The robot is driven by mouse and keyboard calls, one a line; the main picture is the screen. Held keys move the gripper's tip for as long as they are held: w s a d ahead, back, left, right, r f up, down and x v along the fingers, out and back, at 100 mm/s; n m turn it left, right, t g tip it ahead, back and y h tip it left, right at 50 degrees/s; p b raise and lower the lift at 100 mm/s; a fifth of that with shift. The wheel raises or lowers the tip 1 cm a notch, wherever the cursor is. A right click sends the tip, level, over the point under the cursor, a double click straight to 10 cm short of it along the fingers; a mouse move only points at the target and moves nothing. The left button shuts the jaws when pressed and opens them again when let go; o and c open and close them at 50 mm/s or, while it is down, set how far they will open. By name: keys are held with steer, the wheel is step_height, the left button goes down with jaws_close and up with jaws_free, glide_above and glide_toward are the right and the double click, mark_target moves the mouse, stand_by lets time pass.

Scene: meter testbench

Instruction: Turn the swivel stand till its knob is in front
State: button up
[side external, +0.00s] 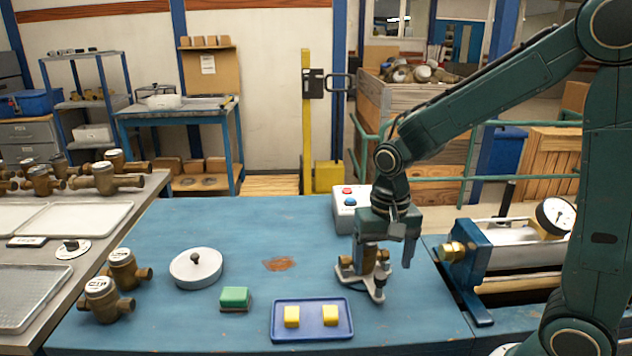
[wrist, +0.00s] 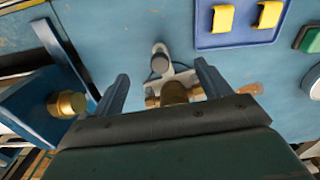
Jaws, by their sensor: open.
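The swivel stand (side external: 352,275) has a pale, lobed base with a brass body (side external: 369,257) on it. Its dark knob (side external: 379,284) stands on the lobe towards the camera, slightly to the right, in the side view. In the wrist view the knob (wrist: 160,63) shows just beyond the brass body (wrist: 174,93). My gripper (side external: 384,252) points down over the stand. In the wrist view its two fingers (wrist: 162,75) are spread, one on each side of the brass body, with gaps visible. The gripper hides the stand's upper part in the side view.
A blue tray (side external: 312,335) with two yellow blocks lies in front, left of the stand. A green block (side external: 234,297) and a white knobbed disc (side external: 196,268) are farther left. A button box (side external: 350,212) stands behind. A blue clamp bench (side external: 470,268) with brass fitting is close on the right.

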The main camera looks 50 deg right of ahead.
steer(key=shift+f, duration=1.15)
steer(key=c, duration=0.4)
steer(key=shift+c, duration=0.2)
